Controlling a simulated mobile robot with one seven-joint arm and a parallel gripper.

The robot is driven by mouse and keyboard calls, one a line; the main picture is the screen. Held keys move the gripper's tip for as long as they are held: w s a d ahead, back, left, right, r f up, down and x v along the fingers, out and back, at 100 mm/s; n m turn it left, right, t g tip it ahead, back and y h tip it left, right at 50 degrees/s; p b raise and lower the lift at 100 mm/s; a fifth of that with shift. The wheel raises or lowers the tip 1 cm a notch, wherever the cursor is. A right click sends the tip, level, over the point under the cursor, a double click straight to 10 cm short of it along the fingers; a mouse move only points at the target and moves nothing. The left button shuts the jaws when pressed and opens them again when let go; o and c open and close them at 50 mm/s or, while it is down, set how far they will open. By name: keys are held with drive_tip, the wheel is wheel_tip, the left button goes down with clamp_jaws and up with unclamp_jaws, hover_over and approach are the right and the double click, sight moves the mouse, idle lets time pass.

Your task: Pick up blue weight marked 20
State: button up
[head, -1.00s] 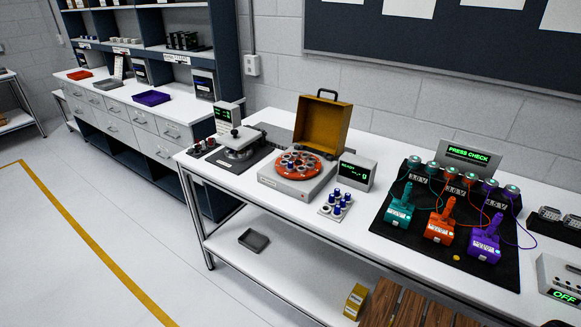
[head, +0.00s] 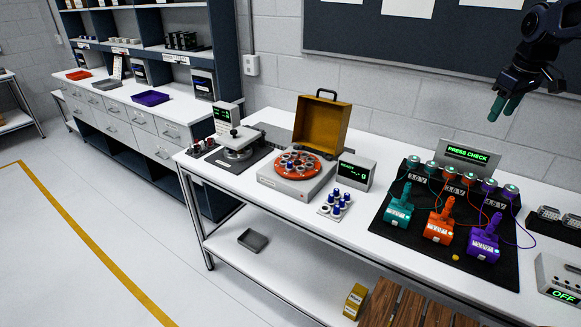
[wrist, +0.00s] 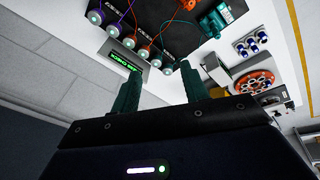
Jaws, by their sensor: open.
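Several small blue-topped weights (head: 337,202) stand in a white holder (head: 324,212) on the bench, in front of the small display box. They also show in the wrist view (wrist: 251,43). Their markings are too small to read, so I cannot tell which is marked 20. My gripper (head: 506,105) hangs in the air at the upper right in the head view, above the back of the bench and far to the right of the weights. Its green fingers show in the wrist view (wrist: 160,88); they are apart with nothing between them.
A turntable with an orange disc (head: 307,174) and an open yellow case (head: 322,124) stand behind the holder. A black mat (head: 410,251) with teal, orange and purple devices lies between the holder and my gripper's side.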

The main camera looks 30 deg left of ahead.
drive_tip(key=w+a+f+n, duration=0.1)
drive_tip(key=w+a+n, duration=0.15)
drive_tip(key=a, duration=0.65)
drive_tip(key=w+a+f+n, duration=0.1)
drive_tip(key=w+a+n, duration=0.15)
drive_tip(key=a, duration=0.65)
drive_tip(key=n+g, duration=0.3)
drive_tip(key=n, duration=0.9)
hover_over(289, 162)
drive_tip(key=shift+h, duration=0.4)
drive_tip(key=f, duration=2.4)
drive_tip(key=shift+w+a, duration=0.15)
drive_tip(key=shift+w, duration=0.05)
drive_tip(key=shift+s+d+f, duration=0.15)
drive_tip(key=shift+f, duration=1.1)
drive_tip(key=shift+s+d+f, duration=0.1)
drive_tip(key=shift+f, duration=1.1)
clamp_jaws()
